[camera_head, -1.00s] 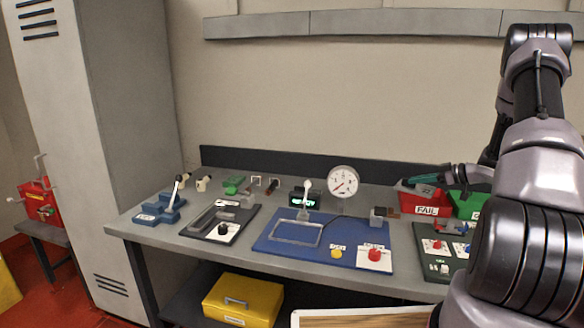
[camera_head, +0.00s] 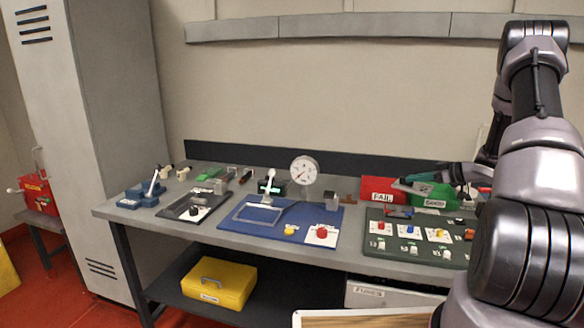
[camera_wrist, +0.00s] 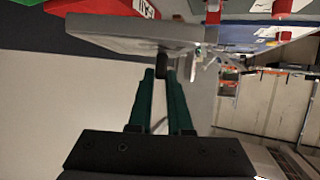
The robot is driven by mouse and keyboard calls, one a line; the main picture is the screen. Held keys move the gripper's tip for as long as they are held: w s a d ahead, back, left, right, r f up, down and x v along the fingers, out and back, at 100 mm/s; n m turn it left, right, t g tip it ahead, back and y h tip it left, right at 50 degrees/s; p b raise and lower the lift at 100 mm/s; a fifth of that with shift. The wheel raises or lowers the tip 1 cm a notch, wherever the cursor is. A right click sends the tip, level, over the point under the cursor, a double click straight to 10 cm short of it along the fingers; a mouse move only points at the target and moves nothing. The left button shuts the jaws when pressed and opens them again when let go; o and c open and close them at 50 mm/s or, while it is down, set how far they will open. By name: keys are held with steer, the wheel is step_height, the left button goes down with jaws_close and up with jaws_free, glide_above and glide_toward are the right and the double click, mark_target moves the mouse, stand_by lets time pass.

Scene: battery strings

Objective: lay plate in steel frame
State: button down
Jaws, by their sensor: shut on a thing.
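The steel frame (camera_head: 257,213) is an empty grey rectangle on the blue mat (camera_head: 275,233), with a white-handled lever at its back edge. My gripper (camera_head: 408,181) is over the right part of the bench, near the FAIL and green bins, well right of the frame. In the wrist view its green fingers (camera_wrist: 163,76) are shut on a small dark knob below a flat grey plate (camera_wrist: 130,29). That view looks upside down. The plate is hard to make out in the head view.
A dial gauge (camera_head: 304,170) stands behind the blue mat. The red FAIL bin (camera_head: 379,190) and a green panel with switches (camera_head: 420,245) are at right. A black tray (camera_head: 190,207) and blue clamp (camera_head: 141,195) are at left. A yellow box (camera_head: 218,284) sits below.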

steer(key=w+a+r+m+t+h, duration=0.2)
steer(key=w+a+m+t+h, duration=0.15)
steer(key=a, duration=0.65)
steer(key=s+a+f+m+t+h, duration=0.1)
steer(key=s+a+m+h, duration=0.3)
steer(key=s, duration=0.7)
steer(key=m+h, duration=0.2)
steer(key=shift+a+f+h, duration=0.2)
steer(key=shift+f+h, duration=0.15)
steer(key=shift+m+t, duration=0.25)
